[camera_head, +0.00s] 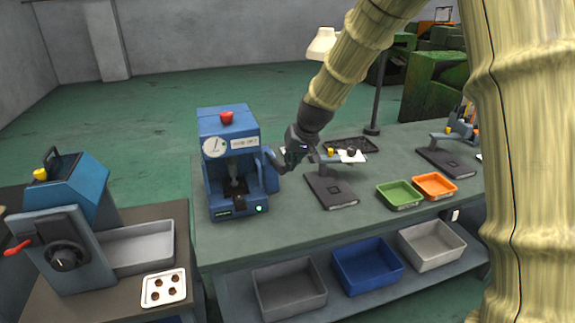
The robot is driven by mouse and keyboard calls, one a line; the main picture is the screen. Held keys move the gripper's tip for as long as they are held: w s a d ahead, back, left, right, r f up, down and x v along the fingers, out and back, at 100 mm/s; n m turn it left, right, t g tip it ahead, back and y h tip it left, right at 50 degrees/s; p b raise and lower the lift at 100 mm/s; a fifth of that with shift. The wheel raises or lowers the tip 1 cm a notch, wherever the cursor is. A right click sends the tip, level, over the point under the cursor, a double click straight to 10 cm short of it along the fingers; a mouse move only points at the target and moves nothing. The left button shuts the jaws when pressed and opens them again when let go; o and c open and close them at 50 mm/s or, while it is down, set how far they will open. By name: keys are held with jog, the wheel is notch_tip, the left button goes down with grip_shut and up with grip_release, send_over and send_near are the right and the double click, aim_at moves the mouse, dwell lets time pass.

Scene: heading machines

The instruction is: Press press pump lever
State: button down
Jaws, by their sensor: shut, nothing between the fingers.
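The blue press (228,128) stands upright on the left end of the green workbench. It has a round white gauge, a red knob on top and a small green light at its base. A blue part (266,180) sticks out on its right side; I cannot tell whether this is the pump lever. My gripper (279,165) is shut and empty, right beside the press's right side, around the height of this part. It partly hides that area. I cannot tell whether the fingers touch the press.
A dark-based stand (331,190) is just right of my gripper. Green (399,195) and orange (434,186) trays lie further right. A lamp (324,43) rises behind. Another blue machine (70,190) with a red handle stands on the left table. Bins (290,285) fill the lower shelf.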

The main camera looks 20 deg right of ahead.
jog(key=s+r+b, duration=0.2)
jog(key=s+r, duration=0.3)
jog(key=shift+s+d, duration=0.3)
jog(key=shift+d, duration=0.15)
jog(key=shift+s, duration=0.1)
dwell(0.4)
